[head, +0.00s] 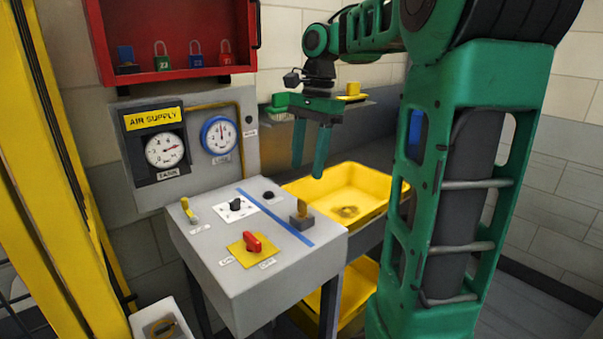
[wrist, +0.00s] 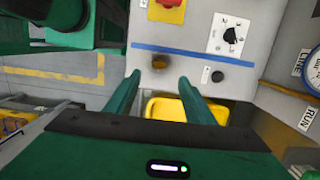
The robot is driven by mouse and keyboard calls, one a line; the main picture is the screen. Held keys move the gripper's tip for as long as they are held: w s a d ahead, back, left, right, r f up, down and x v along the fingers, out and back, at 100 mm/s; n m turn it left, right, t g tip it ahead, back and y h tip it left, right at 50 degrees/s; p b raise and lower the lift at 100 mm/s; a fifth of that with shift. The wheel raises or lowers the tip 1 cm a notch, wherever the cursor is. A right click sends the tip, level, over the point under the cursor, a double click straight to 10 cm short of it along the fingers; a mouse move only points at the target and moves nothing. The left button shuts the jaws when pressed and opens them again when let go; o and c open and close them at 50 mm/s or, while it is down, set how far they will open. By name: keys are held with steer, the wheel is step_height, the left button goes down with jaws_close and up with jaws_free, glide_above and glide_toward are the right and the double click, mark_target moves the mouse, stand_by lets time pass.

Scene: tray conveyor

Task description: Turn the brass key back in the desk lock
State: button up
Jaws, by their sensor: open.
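The brass key (head: 303,207) stands upright in a small dark grey lock block on the right part of the grey desk (head: 240,285), beyond a blue stripe. In the wrist view the key (wrist: 159,63) shows as a small brownish shape, a little beyond and between the fingertips. My gripper (head: 308,172) is open and empty, with its two green fingers pointing down. It hangs above the key and behind it, over the near part of the yellow bin, and does not touch the key. In the wrist view the gripper (wrist: 160,80) has a wide gap between its fingers.
The desk also bears a red knob (head: 252,242), a black knob (head: 236,205), a black button (head: 268,195) and a yellow lever (head: 187,209). A yellow bin (head: 375,180) stands behind the desk. Gauges (head: 165,150) and a red padlock cabinet (head: 175,82) are on the wall.

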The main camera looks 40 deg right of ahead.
mark_target(301, 200)
steer(key=f, duration=0.3)
steer(key=a+f, duration=0.1)
steer(key=f, duration=0.6)
steer(key=shift+a+f, duration=0.3)
steer(key=c, duration=1.1)
steer(key=shift+n, duration=1.5)
steer(key=shift+g, duration=0.3)
steer(key=shift+n, duration=0.9)
steer(key=shift+r+n, duration=0.1)
steer(key=shift+n, duration=0.5)
